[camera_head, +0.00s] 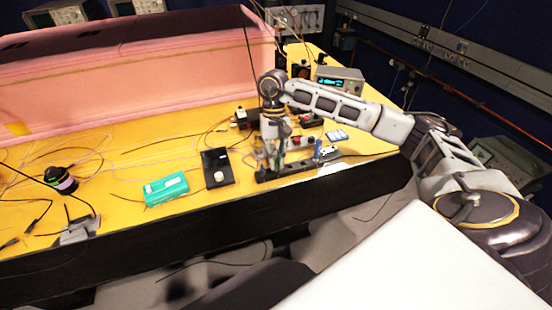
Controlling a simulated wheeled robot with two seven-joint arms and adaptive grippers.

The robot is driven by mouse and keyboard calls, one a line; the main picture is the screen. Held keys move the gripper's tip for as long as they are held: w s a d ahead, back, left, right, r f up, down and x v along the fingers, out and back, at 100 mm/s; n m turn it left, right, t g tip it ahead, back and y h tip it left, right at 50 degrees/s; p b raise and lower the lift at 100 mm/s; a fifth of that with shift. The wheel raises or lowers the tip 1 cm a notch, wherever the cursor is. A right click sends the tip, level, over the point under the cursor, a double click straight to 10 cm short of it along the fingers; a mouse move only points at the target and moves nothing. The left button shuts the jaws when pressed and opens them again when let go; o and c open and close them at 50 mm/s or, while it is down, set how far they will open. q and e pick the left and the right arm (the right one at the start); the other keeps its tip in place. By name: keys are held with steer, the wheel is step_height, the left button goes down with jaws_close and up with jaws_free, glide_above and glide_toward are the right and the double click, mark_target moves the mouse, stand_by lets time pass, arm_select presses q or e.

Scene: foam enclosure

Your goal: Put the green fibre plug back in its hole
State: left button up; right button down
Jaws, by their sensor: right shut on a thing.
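My right gripper (272,155) points down at the left part of a black rack (292,170) near the table's front edge. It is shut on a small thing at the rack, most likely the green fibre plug. The plug is too small and too covered by the fingers to make out clearly. I cannot tell whether it is in a hole or just above one. The holes of the rack do not show clearly. A blue upright piece (317,148) stands at the right part of the rack. My left gripper is not in view.
Left of the rack lie a black plate with a pale knob (217,167) and a teal box (166,188). Cables run over the yellow table (120,165). A pink foam wall (130,75) stands behind. An instrument with a display (340,80) stands at the back right.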

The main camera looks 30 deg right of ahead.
steer(key=shift+f+b, duration=0.35)
steer(key=shift+f, duration=0.05)
steer(key=c, duration=1.4)
jaws_free()
steer(key=shift+v, duration=5.95)
steer(key=shift+w, duration=0.1)
steer(key=shift+f, duration=0.1)
